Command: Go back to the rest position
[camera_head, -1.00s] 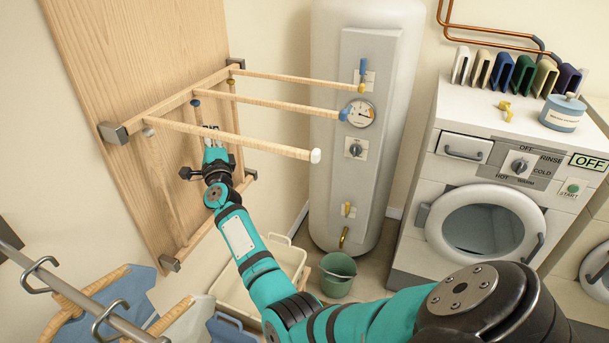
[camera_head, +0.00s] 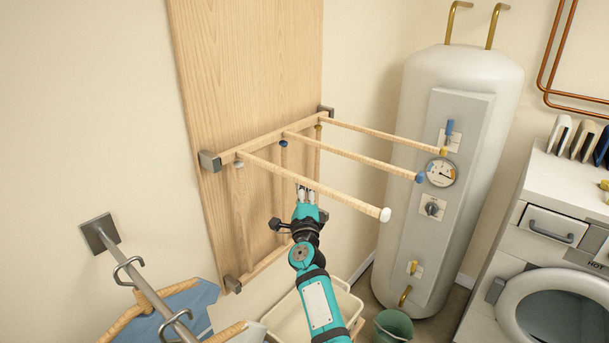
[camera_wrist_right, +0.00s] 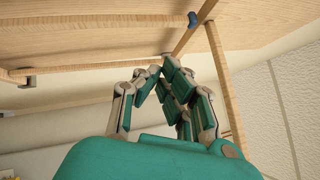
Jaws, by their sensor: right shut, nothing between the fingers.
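My right gripper (camera_head: 307,192) is in front of the wooden wall rack, just below its bars, with the arm coming up from the bottom of the head view. Its fingers are drawn together and empty. In the right wrist view the gripper (camera_wrist_right: 165,68) points up toward the rack's wood, and its fingertips meet close to a strut. I cannot tell whether they touch it. The wooden rack (camera_head: 250,146) has three bars sticking out, with white, blue and yellow end caps. My left gripper is not in view.
A metal rail with hooks (camera_head: 152,278) holds wooden hangers with blue clothes at lower left. A white boiler (camera_head: 408,75) stands right of the rack. A pale basket (camera_head: 345,300) and green bucket (camera_head: 393,326) sit below. A washing machine (camera_head: 515,245) is at right.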

